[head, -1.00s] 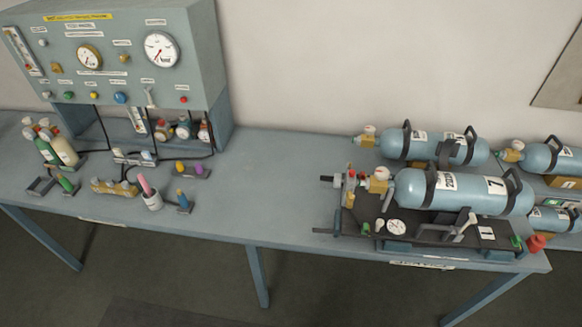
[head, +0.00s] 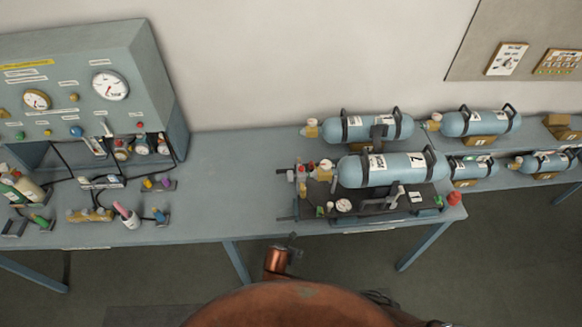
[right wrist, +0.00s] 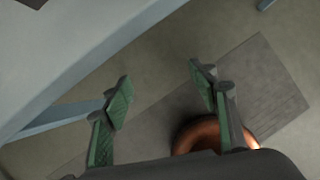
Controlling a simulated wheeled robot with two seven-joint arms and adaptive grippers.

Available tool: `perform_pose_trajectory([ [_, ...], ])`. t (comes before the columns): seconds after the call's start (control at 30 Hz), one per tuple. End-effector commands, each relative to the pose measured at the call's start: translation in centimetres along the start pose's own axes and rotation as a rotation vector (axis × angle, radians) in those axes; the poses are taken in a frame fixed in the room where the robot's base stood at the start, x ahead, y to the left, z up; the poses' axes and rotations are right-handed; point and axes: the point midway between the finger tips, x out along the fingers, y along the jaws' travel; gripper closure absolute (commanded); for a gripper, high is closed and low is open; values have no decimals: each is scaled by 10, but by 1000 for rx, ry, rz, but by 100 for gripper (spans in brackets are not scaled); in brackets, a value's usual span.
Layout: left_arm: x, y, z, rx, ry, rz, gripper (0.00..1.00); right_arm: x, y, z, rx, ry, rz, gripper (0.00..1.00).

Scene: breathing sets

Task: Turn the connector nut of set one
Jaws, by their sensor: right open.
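The front blue cylinder (head: 392,168) lies on a dark backplate (head: 362,208) at the right of the bench; its label looks like a 1 or a 7. The connector nut is too small to pick out there. My right gripper (right wrist: 163,92) is open and empty in the right wrist view, above the floor and beside the bench edge (right wrist: 85,85). My left gripper cannot be made out in either view.
More blue cylinders (head: 365,126) lie behind and to the right. A grey gauge panel (head: 140,95) stands at the left, with small bottles and fittings (head: 90,215) before it. The bench (head: 225,190) is clear between them. A red knob (head: 455,198) is at the front right.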

Motion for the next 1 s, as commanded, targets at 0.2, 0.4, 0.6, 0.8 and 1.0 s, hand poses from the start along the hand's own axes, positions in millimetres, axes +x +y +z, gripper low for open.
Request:
perform_pose_trajectory([
  [0.2, -37, -1, 1, -1, -6, 0, 69, -90, 37, 70, -574, -220, -93, 46],
  [0.4, -40, -1, 1, -1, -7, 0, 69, -101, 48, 144, -1086, -437, -333, 46],
  [0.6, -42, -1, 0, -1, -6, 0, 69, -119, 57, 219, -1436, -582, -612, 46],
  [0.8, -43, -1, 0, -1, -6, 0, 69, -121, 58, 247, -1530, -612, -709, 46],
  [1.0, -42, -1, -1, -1, -5, 0, 69, -101, 57, 269, -1528, -611, -709, 46],
])
